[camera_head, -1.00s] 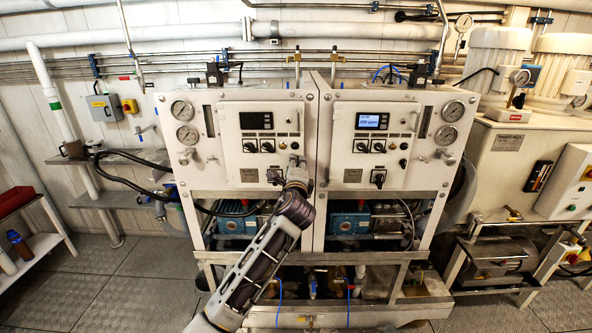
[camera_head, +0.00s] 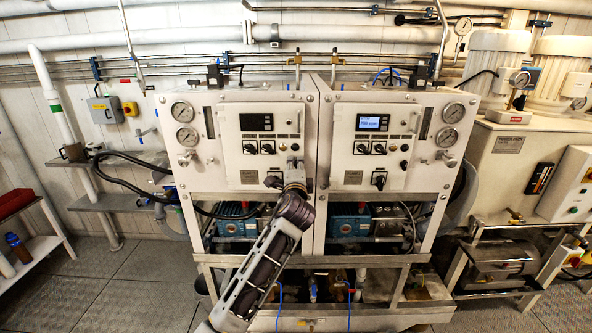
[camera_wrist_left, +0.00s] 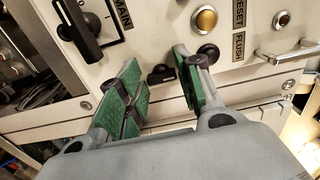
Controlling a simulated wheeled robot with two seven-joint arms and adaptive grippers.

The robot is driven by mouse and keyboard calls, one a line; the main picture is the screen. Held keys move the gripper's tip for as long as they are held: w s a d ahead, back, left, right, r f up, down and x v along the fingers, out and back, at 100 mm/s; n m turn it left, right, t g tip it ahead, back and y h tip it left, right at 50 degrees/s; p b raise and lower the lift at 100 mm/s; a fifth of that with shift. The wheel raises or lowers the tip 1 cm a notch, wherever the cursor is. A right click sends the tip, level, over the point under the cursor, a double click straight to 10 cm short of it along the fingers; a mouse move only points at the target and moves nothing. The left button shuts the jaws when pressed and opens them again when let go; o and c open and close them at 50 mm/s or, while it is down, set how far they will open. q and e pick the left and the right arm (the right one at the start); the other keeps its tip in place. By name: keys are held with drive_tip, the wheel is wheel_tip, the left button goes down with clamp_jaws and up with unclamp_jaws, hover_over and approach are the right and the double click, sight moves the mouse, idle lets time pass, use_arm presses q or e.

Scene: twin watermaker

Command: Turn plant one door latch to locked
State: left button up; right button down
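The left plant cabinet has a pale panel door (camera_head: 262,122) with a dark display and several knobs. My left gripper (camera_head: 294,163) is at the lower right part of this door and covers what lies behind it. In the left wrist view, a small black latch knob (camera_wrist_left: 160,75) sits near the door's lower edge. The green-padded fingers of my left gripper (camera_wrist_left: 158,68) are open, one on each side of the knob, with visible gaps. I cannot tell how deep the fingertips reach. My right gripper is not in view.
A large black MAIN rotary switch (camera_wrist_left: 86,30) is close to the left finger in the wrist view. An amber button (camera_wrist_left: 206,19) and a black knob (camera_wrist_left: 208,53) are by the right finger. A metal handle (camera_wrist_left: 290,52) is farther right. The right cabinet (camera_head: 372,148) stands alongside.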

use_arm(q)
drive_tip(key=shift+o, duration=1.1)
drive_tip(key=shift+s, duration=0.15)
drive_tip(key=s, duration=1.1)
drive_tip(key=shift+s, duration=0.35)
drive_tip(key=shift+n, duration=0.3)
